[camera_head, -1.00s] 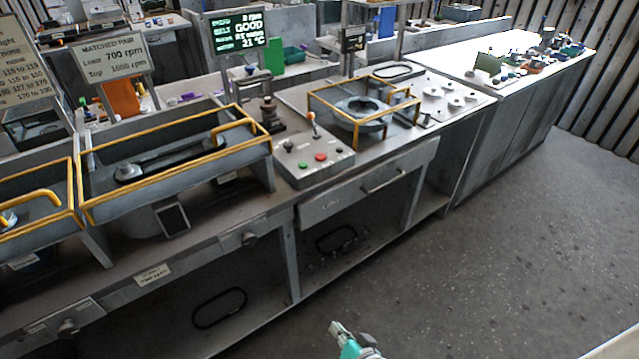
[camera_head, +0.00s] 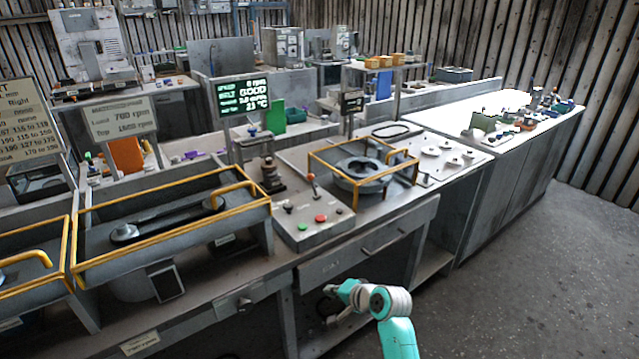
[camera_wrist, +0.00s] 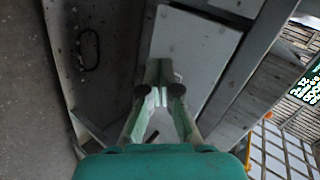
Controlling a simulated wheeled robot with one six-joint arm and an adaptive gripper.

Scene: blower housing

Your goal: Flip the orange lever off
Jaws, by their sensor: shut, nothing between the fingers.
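The orange lever (camera_head: 312,182) stands up from the sloped grey control box (camera_head: 318,232) on the bench, tilted slightly. A green button, a red button and a dark knob are on the same box. My gripper (camera_head: 334,291) is in front of the bench, below the box and near the drawer front, apart from the lever. In the wrist view my gripper (camera_wrist: 160,68) has its fingertips together with nothing between them, in front of a pale grey panel. The lever does not show in the wrist view.
A yellow-framed guard (camera_head: 362,172) around a round housing stands right of the control box. A longer yellow-railed tray (camera_head: 170,228) stands to its left. A drawer handle (camera_head: 385,240) sticks out below. A green-text display (camera_head: 238,103) stands behind. Floor at right is clear.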

